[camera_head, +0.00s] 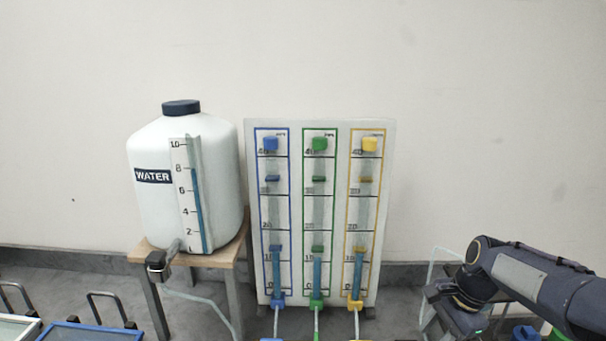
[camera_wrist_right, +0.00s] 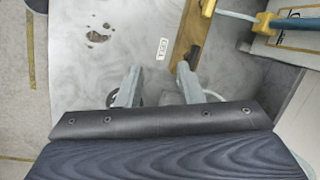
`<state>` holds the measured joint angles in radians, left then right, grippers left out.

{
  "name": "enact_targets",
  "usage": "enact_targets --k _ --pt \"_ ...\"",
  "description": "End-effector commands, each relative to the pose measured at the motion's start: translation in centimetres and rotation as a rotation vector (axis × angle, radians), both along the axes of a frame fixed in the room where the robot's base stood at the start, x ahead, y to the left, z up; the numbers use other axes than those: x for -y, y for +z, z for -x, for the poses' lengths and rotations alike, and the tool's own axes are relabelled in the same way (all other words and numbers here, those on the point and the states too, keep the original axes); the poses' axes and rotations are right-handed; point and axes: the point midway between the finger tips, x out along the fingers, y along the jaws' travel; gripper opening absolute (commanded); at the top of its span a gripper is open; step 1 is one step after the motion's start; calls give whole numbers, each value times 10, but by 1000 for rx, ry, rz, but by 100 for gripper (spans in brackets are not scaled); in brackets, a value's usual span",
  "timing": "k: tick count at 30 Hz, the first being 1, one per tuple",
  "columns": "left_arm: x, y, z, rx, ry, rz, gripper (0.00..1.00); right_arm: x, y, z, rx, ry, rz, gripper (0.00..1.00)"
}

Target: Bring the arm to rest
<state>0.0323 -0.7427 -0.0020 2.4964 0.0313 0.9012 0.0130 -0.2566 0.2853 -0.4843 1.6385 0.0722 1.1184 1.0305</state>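My right arm (camera_head: 535,285) comes in from the right edge of the head view, with its wrist low beside the gauge board. In the right wrist view my right gripper (camera_wrist_right: 160,75) has its two grey fingers apart, with nothing seen between them. Past the fingers are a grey marbled surface and a brown strip (camera_wrist_right: 186,35) with a dark piece at its lower end. My left arm and left gripper do not show.
A white water tank (camera_head: 215,170) stands on a wooden stand (camera_head: 215,257) at left. A board (camera_head: 388,150) with blue, green and yellow gauges stands mid-view. A yellow-and-blue fitting (camera_wrist_right: 290,20) is at the wrist view's upper right.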

Motion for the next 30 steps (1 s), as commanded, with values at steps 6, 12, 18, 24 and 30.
enact_targets --k 6,12,18,24,30 --pt "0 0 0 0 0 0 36 -20 36 99 290 383 -51 34" --pt "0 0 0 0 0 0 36 -49 35 179 535 733 81 34" --pt "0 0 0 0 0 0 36 -65 17 220 645 949 232 34" --pt "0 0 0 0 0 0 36 -69 11 229 663 1005 273 34" --pt "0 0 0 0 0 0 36 -69 11 228 663 1003 271 34"
